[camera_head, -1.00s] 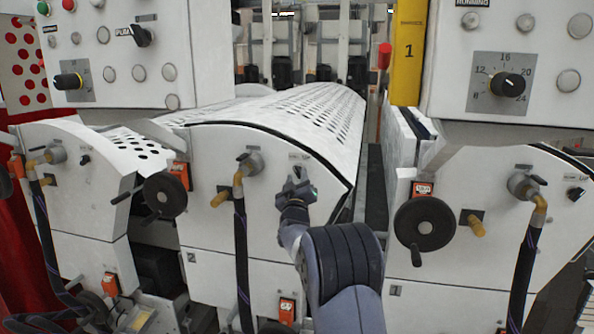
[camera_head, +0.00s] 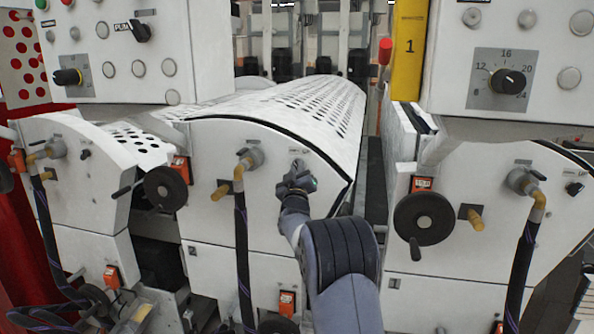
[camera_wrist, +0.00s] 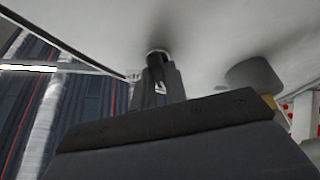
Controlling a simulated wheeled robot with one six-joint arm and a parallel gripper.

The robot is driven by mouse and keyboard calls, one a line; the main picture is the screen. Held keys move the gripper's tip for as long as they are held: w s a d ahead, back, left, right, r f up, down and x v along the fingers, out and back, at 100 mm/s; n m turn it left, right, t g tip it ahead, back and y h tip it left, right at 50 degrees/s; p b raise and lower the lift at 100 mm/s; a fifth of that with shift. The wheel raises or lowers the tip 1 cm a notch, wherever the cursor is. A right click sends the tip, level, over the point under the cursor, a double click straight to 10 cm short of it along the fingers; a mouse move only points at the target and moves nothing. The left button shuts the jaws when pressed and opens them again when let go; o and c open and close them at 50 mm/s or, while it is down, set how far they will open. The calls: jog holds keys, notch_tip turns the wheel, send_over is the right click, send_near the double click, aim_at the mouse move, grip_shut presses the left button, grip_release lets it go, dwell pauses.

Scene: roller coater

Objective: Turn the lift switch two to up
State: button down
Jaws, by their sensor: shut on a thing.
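The lift switch two is a small dark round knob (camera_wrist: 157,52) on the white curved panel (camera_head: 215,210) of the middle machine unit, which carries a small 2 mark. In the wrist view the knob sits at the tips of my gripper (camera_wrist: 158,74), between its two fingers. In the head view my gripper (camera_head: 298,168) is at the upper right of that panel, shut on the switch. My gripper and wrist cover most of the switch there, so which way it points cannot be told.
A valve with a yellow elbow and dark hose (camera_head: 241,250) stands left of my gripper. A black handwheel (camera_head: 166,188) is farther left, another (camera_head: 425,222) to the right. A perforated white cover (camera_head: 305,105) lies above. A dark gap separates the middle and right units.

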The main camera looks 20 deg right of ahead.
jog(key=shift+f+m+b, duration=0.1)
jog(key=shift+m+b, duration=0.3)
jog(key=shift+b, duration=0.1)
jog(key=m+g+h+b, duration=0.1)
jog(key=m+h+b, duration=0.1)
jog(key=m, duration=0.3)
jog(key=m+g+h+b, duration=0.1)
jog(key=m+h+b, duration=0.1)
jog(key=m, duration=0.3)
jog(key=shift+w+a+h, duration=0.1)
jog(key=shift+a+h, duration=0.05)
jog(key=shift+h, duration=0.45)
jog(key=m+g+h, duration=0.1)
jog(key=m, duration=0.2)
jog(key=m+g+h, duration=0.1)
jog(key=m, duration=0.2)
jog(key=shift+g, duration=0.3)
jog(key=shift+m, duration=0.5)
jog(key=c, duration=1.4)
grip_release()
jog(key=shift+c, duration=0.2)
